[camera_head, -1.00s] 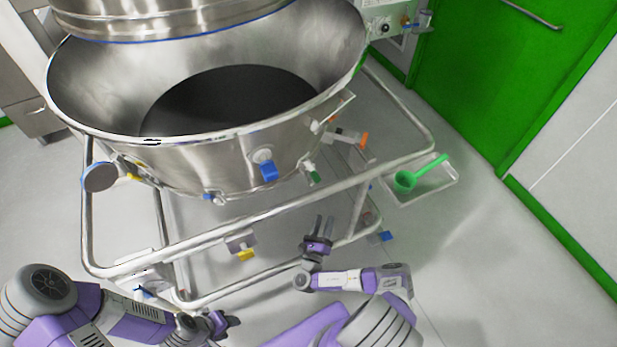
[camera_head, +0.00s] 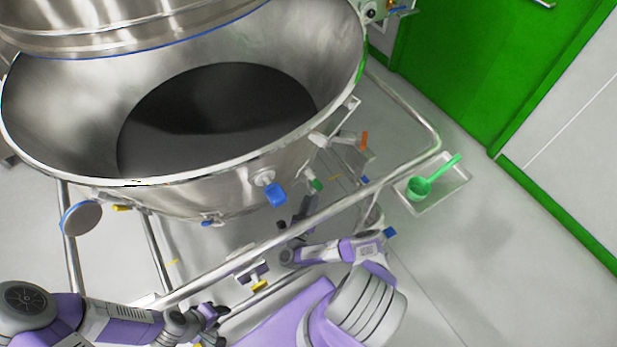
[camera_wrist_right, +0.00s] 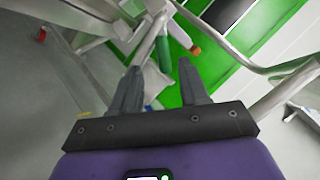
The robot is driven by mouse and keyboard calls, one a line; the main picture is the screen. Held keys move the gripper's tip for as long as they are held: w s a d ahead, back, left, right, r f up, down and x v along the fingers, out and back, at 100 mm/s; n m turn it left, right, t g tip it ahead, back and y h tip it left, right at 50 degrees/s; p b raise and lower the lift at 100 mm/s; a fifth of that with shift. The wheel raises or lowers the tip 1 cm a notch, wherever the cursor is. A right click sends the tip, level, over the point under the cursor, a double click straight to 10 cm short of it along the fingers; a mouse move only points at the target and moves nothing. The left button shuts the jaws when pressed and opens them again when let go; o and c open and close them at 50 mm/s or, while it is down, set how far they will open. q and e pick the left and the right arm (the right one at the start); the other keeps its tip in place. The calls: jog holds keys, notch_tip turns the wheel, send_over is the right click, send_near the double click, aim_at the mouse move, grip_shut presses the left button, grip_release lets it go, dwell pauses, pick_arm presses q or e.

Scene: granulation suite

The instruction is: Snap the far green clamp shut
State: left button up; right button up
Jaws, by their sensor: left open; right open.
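A small clamp with a green handle (camera_head: 316,185) sits on the lower right side of the big steel bowl (camera_head: 235,180). In the right wrist view its green handle (camera_wrist_right: 163,52) shows ahead of my fingers, roughly between their tips and apart from them. My right gripper (camera_head: 294,212) is below and left of the green handle, under the bowl's side; it is open and empty. Its two fingers (camera_wrist_right: 160,75) are spread in the wrist view. My left gripper (camera_head: 214,314) is open and empty at the lower left, well away from the clamp. I see no second green clamp clearly.
A blue handle (camera_head: 275,194) and an orange-tipped fitting (camera_head: 362,140) flank the green handle. A steel frame rail (camera_head: 330,208) runs close to my right arm. A tray (camera_head: 445,200) with a green scoop (camera_head: 428,184) is on the right.

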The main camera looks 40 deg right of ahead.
aim_at(316, 185)
jog(key=x, duration=0.7)
jog(key=shift+s+d+r+b, duration=0.1)
jog(key=shift+s+b, duration=0.15)
jog(key=shift+b, duration=0.1)
jog(key=shift+c, duration=0.2)
grip_shut()
